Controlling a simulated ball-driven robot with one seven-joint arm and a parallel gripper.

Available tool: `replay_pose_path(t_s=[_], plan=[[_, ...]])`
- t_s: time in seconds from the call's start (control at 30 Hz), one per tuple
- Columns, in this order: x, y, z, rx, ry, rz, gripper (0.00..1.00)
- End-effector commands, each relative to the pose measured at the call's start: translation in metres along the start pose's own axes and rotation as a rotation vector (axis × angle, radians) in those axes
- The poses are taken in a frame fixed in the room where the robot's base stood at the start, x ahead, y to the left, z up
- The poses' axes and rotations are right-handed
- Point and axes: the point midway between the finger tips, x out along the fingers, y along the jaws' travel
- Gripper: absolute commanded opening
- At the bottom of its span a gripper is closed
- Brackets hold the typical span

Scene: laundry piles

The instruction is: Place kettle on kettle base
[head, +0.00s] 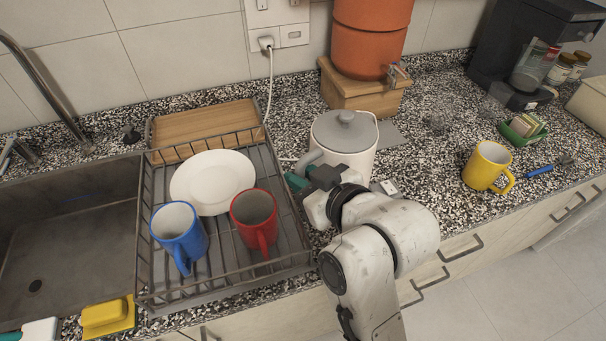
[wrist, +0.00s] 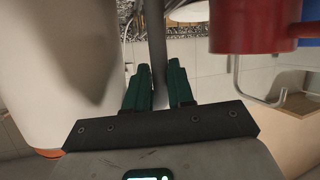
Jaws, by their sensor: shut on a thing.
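The white kettle (head: 345,150) with a grey lid stands upright, at or just over the counter, right of the dish rack in the head view. It fills the left of the wrist view (wrist: 60,60). My gripper (head: 298,181) is at its left side, with green fingers on either side of the grey handle (wrist: 157,50) in the wrist view. It is shut on that handle. I cannot make out the kettle base; a white cord (head: 270,85) runs from the wall socket down toward the kettle's left side. Whether the kettle touches a base is hidden.
The wire dish rack (head: 142,235) holds a white plate (head: 212,180), a blue mug (head: 180,238) and a red mug (head: 255,218), close to my gripper. An orange dispenser (head: 370,40) stands behind the kettle. A yellow mug (head: 482,165) is to the right, with free counter between.

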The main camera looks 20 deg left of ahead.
Motion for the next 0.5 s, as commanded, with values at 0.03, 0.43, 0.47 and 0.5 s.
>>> replay_pose_path(t_s=[0.03, 0.43, 0.47, 0.5], plan=[[-0.0007, 0.0006, -0.0025, -0.004, 0.006, 0.002, 0.0], [0.0009, -0.0004, 0.0022, 0.0, 0.0, 0.0, 0.49], [0.0009, -0.0004, 0.0022, 0.0, 0.0, 0.0, 0.49], [0.0009, -0.0004, 0.0021, 0.0, 0.0, 0.0, 0.49]])
